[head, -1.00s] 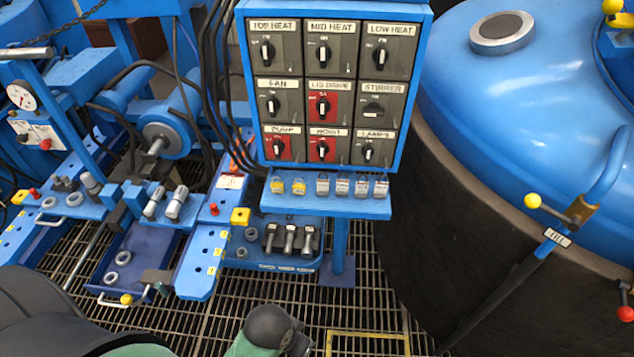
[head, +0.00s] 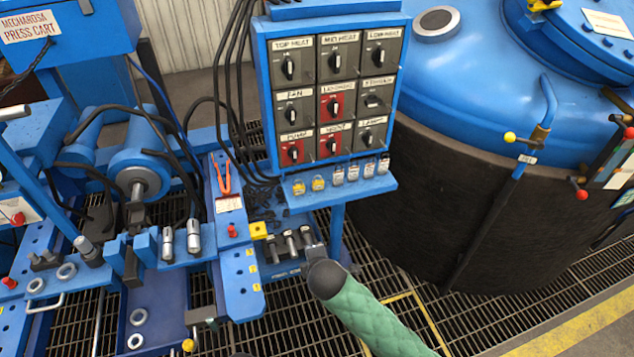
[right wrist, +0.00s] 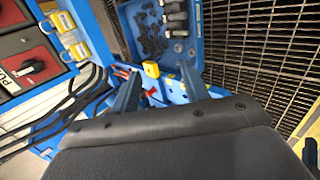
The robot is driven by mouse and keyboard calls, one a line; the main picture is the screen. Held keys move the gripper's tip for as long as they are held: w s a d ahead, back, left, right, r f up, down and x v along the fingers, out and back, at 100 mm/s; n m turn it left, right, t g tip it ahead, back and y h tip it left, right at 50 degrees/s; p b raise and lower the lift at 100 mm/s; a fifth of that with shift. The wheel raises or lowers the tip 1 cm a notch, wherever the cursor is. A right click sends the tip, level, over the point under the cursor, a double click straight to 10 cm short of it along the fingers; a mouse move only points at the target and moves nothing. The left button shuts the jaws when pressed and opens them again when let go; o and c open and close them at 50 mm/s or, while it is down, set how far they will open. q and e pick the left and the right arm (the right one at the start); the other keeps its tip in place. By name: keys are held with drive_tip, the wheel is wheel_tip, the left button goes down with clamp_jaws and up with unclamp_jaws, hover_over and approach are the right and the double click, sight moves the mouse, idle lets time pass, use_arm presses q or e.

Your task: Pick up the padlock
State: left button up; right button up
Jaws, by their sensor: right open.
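Two yellow padlocks (head: 299,188) (head: 318,183) sit side by side at the left of the blue shelf (head: 345,188) under the switch panel. Several small grey-and-white lock-like pieces (head: 353,172) stand to their right. The task line does not say which padlock is meant. My right gripper (head: 314,252) is below the shelf, apart from the padlocks. In the right wrist view its two fingers (right wrist: 158,84) are spread with nothing held between them. The yellow padlocks (right wrist: 62,20) (right wrist: 77,48) show there at upper left, outside the fingers. My left gripper is out of view.
The switch panel (head: 334,90) rises above the shelf. Black cables hang at its left. A blue bench with a yellow block (head: 258,230) and steel cylinders (head: 290,243) lies below. The large blue-lidded furnace (head: 470,180) stands to the right. Grating floor (head: 540,270) is open at lower right.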

drive_tip(key=w+r+n+t+p, duration=0.2)
drive_tip(key=w+r+n, duration=0.1)
drive_tip(key=w+n, duration=0.75)
drive_tip(key=n+t+y+p, duration=0.1)
drive_tip(key=n+t, duration=0.1)
drive_tip(key=n, duration=0.5)
approach(318, 184)
drive_tip(key=d+x, duration=0.1)
drive_tip(key=x, duration=0.2)
drive_tip(key=shift+w+a+f, duration=0.1)
drive_tip(key=shift+w+a, duration=0.2)
drive_tip(key=shift+w, duration=0.3)
drive_tip(key=shift+p+x, duration=0.55)
drive_tip(key=shift+x, duration=0.6)
drive_tip(key=p+x, duration=0.1)
drive_tip(key=x, duration=0.3)
drive_tip(key=shift+s+a+f+p, duration=0.15)
drive_tip(key=shift+a+f+p, duration=0.1)
drive_tip(key=shift+p, duration=0.15)
drive_tip(key=shift+w+a+f, duration=0.1)
drive_tip(key=shift+w+f, duration=0.15)
drive_tip(key=shift+w, duration=0.2)
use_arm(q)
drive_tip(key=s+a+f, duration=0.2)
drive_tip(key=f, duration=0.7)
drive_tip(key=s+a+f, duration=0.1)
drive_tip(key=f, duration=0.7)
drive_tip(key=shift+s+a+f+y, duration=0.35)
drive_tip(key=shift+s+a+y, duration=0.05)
